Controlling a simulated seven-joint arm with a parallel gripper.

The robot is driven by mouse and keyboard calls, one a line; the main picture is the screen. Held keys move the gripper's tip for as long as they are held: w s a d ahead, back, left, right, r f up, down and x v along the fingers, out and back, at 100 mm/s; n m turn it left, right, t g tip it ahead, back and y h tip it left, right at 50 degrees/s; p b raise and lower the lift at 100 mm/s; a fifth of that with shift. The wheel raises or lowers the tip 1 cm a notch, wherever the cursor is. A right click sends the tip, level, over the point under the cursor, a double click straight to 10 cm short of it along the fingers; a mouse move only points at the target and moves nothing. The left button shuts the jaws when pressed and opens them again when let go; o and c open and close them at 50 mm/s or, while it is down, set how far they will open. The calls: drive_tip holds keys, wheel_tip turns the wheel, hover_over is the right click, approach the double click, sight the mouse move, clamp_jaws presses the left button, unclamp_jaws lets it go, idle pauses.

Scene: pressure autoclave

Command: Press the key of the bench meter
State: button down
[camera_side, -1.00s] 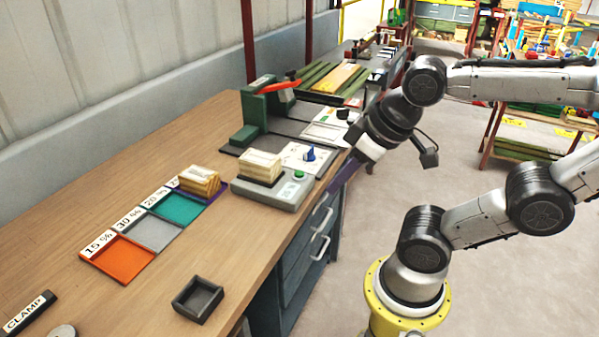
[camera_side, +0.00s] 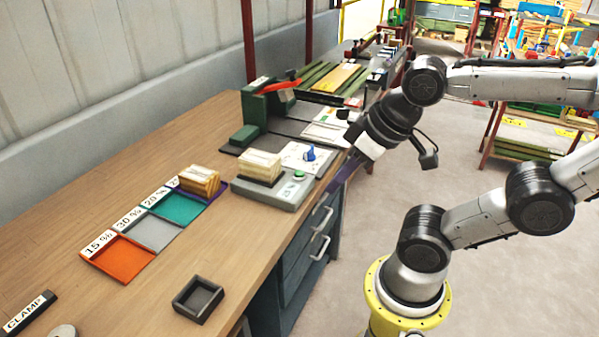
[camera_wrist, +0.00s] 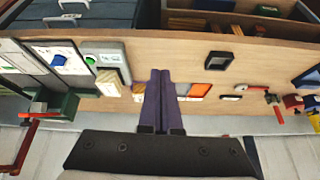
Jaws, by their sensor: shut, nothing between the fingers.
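The bench meter (camera_side: 262,195) is a grey box on the bench with a layered wood block (camera_side: 260,166) on its top plate. Its green round key (camera_side: 299,174) faces up at the right end and is uncovered. My gripper (camera_side: 332,188) has shut, empty purple fingers, angled down to the right of the meter near the bench's front edge, apart from the key. In the wrist view the fingers (camera_wrist: 160,74) lie together. There the green key (camera_wrist: 89,60) shows to the left of the fingertips, with the wood block (camera_wrist: 109,89) partly in view.
Coloured trays, orange (camera_side: 118,262), grey and teal, lie left of the meter; another wood block (camera_side: 199,181) sits on a purple one. A panel with a blue knob (camera_side: 310,154) and a green clamp fixture (camera_side: 255,112) stand behind. A black open box (camera_side: 198,299) is near the front edge.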

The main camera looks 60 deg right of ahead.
drive_tip(key=w+d+r+m+t+h, duration=0.4)
drive_tip(key=w+d+r+m, duration=0.3)
drive_tip(key=w, duration=0.3)
drive_tip(key=m+g, duration=0.1)
drive_tip(key=m, duration=0.5)
hover_over(302, 175)
wheel_tip(302, 175, down, 12)
drive_tip(key=shift+f, duration=4.3)
drive_tip(key=shift+f, duration=0.15)
